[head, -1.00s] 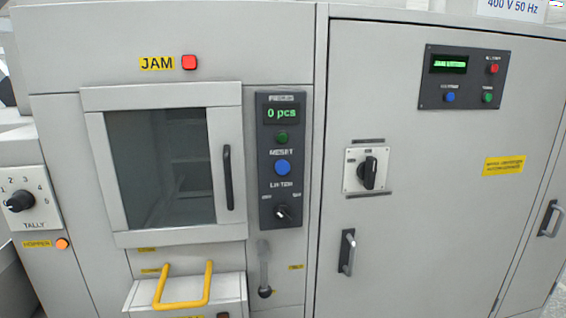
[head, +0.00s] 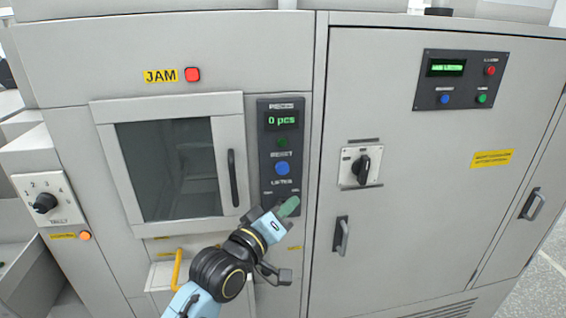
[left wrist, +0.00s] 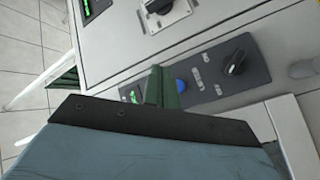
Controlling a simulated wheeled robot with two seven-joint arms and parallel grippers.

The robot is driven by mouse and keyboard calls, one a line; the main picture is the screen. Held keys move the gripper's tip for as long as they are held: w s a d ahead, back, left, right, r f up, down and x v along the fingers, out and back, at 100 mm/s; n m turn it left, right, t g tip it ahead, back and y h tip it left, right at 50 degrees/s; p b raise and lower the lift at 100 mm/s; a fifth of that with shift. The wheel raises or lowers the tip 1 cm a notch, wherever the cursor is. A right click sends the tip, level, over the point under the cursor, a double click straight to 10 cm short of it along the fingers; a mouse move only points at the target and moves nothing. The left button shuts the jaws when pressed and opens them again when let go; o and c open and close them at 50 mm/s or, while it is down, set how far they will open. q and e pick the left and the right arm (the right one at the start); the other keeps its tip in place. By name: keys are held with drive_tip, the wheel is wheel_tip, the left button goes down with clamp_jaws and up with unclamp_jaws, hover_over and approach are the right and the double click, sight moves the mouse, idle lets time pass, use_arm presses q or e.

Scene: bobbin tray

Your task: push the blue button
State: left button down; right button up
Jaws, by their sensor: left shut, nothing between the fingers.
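A round blue button (head: 282,169) sits on the dark control panel (head: 264,184), below the "0 pcs" display and a dark green button. The blue button also shows in the left wrist view (left wrist: 181,85), just right of my green fingers. My left gripper (head: 289,206) has its green fingertips together and empty, below and slightly right of the button in the head view. I see no contact with the button. The gripper hides the panel's lower knob in the head view; that knob (left wrist: 236,62) shows in the wrist view. My right gripper is not in view.
A second, smaller blue button (head: 445,99) sits on the right cabinet's panel, beside a green one. A windowed door with a black handle (head: 233,178) is left of the control panel. A rotary switch (head: 361,166) and grey handle (head: 341,236) are to the right.

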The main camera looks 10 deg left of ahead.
sight(282, 168)
use_arm(q)
drive_tip(key=shift+d+r, duration=0.1)
drive_tip(key=shift+r, duration=0.45)
drive_tip(key=w+a+b, duration=0.1)
drive_tip(key=w, duration=0.1)
drive_tip(key=w+a+b, duration=0.1)
drive_tip(key=w+b, duration=0.1)
drive_tip(key=w, duration=0.1)
drive_tip(key=w+a+b, duration=0.1)
drive_tip(key=w, duration=0.2)
drive_tip(key=shift+a, duration=0.25)
idle(0.6)
drive_tip(key=shift+w, duration=0.1)
idle(1.1)
